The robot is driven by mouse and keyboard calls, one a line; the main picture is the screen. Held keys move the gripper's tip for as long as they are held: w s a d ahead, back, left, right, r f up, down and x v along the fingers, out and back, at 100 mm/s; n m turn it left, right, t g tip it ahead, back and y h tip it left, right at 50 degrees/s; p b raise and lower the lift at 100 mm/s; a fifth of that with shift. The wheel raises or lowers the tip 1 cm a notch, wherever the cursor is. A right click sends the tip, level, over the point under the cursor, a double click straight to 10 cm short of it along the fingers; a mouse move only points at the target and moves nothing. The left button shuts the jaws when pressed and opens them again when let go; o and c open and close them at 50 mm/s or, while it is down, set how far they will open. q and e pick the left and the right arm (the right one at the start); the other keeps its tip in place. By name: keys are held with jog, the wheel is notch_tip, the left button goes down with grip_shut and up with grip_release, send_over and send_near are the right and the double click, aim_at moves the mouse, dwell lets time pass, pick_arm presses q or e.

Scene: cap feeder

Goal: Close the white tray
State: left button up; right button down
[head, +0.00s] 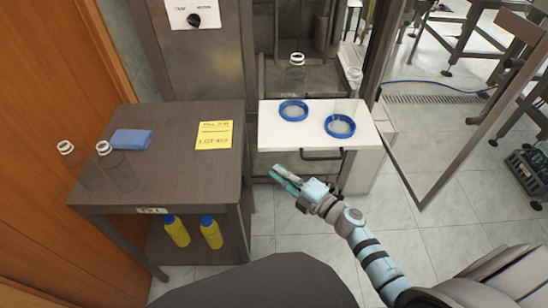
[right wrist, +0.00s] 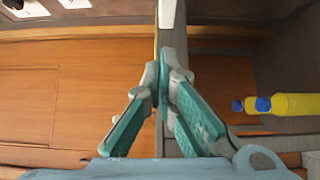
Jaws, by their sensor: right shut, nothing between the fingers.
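The white tray (head: 318,136) sticks out from the machine in the head view, with two blue-rimmed round dishes (head: 293,110) (head: 340,126) on top. A dark handle (head: 322,156) shows under its front edge. My right gripper (head: 281,174) is in front of and below the tray's front edge, near its left half. It is shut and empty; its fingers also meet in the right wrist view (right wrist: 165,75). I cannot tell whether it touches the tray front. My left gripper is not in view.
A brown table (head: 165,180) stands left of the tray, with clear bottles, a blue cloth (head: 132,139) and a yellow note (head: 214,135). Yellow bottles (head: 211,232) stand on its lower shelf. A glass door frame (head: 430,200) stands open on the right. A clear bottle (head: 296,75) stands behind the tray.

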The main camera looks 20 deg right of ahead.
aim_at(262, 148)
jog(key=w, duration=0.3)
jog(key=w+b, duration=0.1)
jog(key=w, duration=0.2)
jog(key=shift+d, duration=0.2)
